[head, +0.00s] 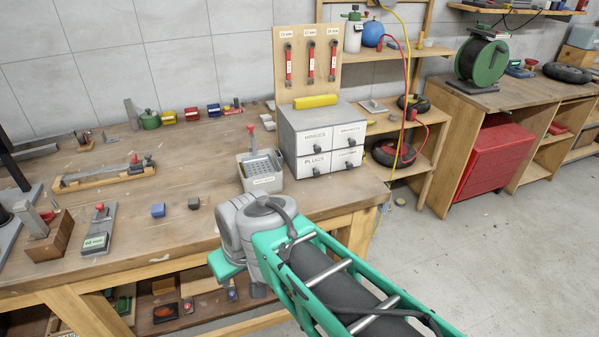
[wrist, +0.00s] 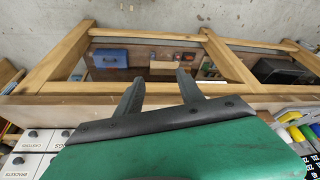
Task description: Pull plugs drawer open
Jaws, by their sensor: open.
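The grey cabinet (head: 298,118) with white drawers stands on the workbench, and all its drawers look shut. The plugs drawer (head: 314,166) is the lower left one, labelled PLUGS, with a dark round knob (head: 316,171). In the wrist view part of the white drawer fronts (wrist: 25,163) shows at the lower left, beside my gripper (wrist: 160,85). Its two fingers are spread apart with nothing between them, facing the bench's front edge and lower shelf. The gripper is well away from the plugs drawer.
A grey perforated bin (head: 262,183) stands just left of the drawers. A yellow object (head: 315,101) lies on the cabinet top. The bench edge and lower shelf (head: 180,300) are close to my arm. Open floor (head: 470,260) lies to the right.

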